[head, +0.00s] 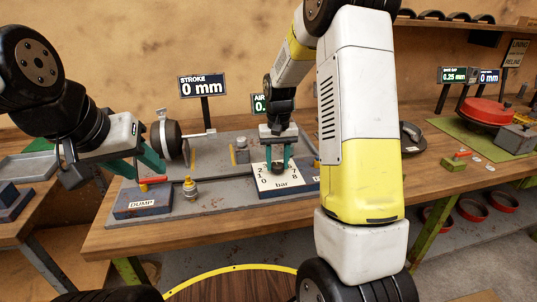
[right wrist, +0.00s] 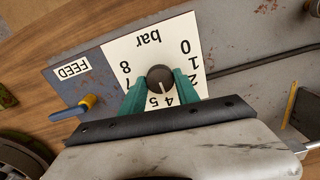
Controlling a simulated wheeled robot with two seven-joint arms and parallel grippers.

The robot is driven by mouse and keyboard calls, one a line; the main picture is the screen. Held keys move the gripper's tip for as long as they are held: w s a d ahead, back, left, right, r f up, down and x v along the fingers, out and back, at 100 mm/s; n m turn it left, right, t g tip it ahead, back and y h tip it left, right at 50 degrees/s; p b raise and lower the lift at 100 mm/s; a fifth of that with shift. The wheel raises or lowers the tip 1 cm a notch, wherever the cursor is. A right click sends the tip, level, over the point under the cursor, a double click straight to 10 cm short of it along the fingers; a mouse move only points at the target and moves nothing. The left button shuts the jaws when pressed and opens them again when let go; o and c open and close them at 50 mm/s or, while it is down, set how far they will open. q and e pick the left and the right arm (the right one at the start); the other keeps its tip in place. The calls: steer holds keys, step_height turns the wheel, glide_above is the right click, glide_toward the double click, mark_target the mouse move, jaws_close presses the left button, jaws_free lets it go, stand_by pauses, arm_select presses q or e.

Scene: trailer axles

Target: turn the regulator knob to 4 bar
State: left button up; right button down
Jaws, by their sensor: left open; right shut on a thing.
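The regulator knob (right wrist: 160,78) is a dark round knob on a white dial plate (right wrist: 192,48) marked from 0 to 8 bar. A pale mark on the knob points down toward the 4 and 5; I cannot tell exactly where it sits between them. My right gripper (right wrist: 160,88) is shut on the knob, one teal finger on each side. The fingers hide some numbers. In the head view the dial plate (head: 265,183) sits below my right gripper (head: 278,164). My left gripper (head: 143,168) is open and empty, near the brake chamber (head: 172,140).
A DUMP block (head: 140,203) with a red lever (head: 153,180) stands left of the dial. The stroke sign (head: 203,86) reads 0 mm. The air sign (head: 259,104) is mostly hidden by my arm.

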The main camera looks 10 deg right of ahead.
mark_target(278, 165)
steer(key=shift+m, duration=0.3)
steer(key=c, duration=0.9)
jaws_free()
steer(key=shift+r, duration=3.95)
